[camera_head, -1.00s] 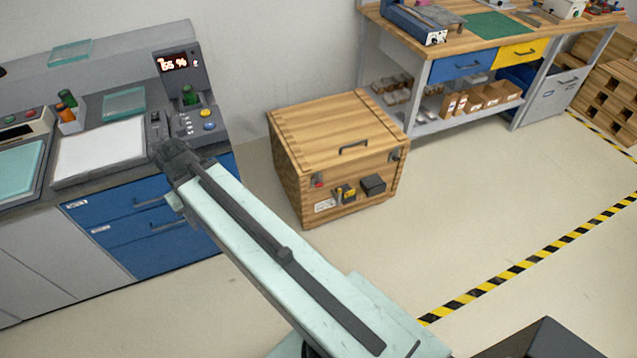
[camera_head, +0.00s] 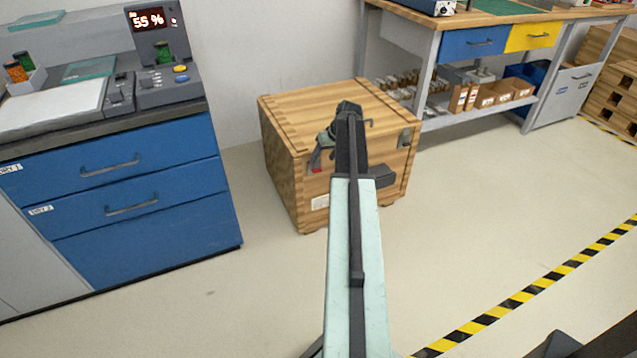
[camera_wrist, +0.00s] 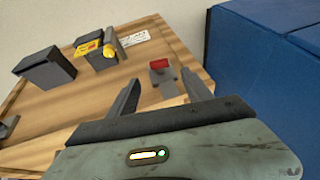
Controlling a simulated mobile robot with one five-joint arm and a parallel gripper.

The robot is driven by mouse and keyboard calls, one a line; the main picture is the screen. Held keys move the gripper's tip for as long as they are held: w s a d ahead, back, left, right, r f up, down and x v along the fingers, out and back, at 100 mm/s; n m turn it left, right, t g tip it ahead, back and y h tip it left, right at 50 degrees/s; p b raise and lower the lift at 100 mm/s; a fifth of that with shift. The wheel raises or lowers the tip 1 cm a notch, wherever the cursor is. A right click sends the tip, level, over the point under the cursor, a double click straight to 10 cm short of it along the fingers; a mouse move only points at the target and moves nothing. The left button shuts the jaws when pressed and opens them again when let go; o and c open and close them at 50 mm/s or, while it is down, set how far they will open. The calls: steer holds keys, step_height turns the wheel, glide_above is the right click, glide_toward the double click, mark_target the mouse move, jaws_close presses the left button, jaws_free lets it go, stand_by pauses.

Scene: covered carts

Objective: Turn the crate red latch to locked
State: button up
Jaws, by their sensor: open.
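The wooden crate (camera_head: 290,112) stands on the floor, lid closed, partly hidden by my arm in the head view. Its front face fills much of the wrist view (camera_wrist: 75,112). The red latch (camera_wrist: 160,64) shows there as a short red bar on a grey mount, lying across the picture. In the head view only a bit of red (camera_head: 315,169) shows on the crate's front left. My gripper (camera_wrist: 161,88) is open and empty. Its fingers point at the crate front, with the latch in the gap just beyond the tips. My gripper (camera_head: 328,142) is over the crate's front in the head view.
Beside the latch are a grey block with a yellow lever (camera_wrist: 108,46), a white label (camera_wrist: 133,38) and a dark box (camera_wrist: 45,68). A blue drawer cabinet (camera_head: 130,200) stands left of the crate, a workbench (camera_head: 470,52) behind right. The floor at right is clear.

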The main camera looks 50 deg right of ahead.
mark_target(317, 170)
steer(key=b+x, duration=0.7)
steer(key=x, duration=0.1)
steer(key=shift+s, duration=0.1)
steer(key=shift+r, duration=0.15)
steer(key=c, duration=1.2)
steer(key=shift+a, duration=0.1)
jaws_close()
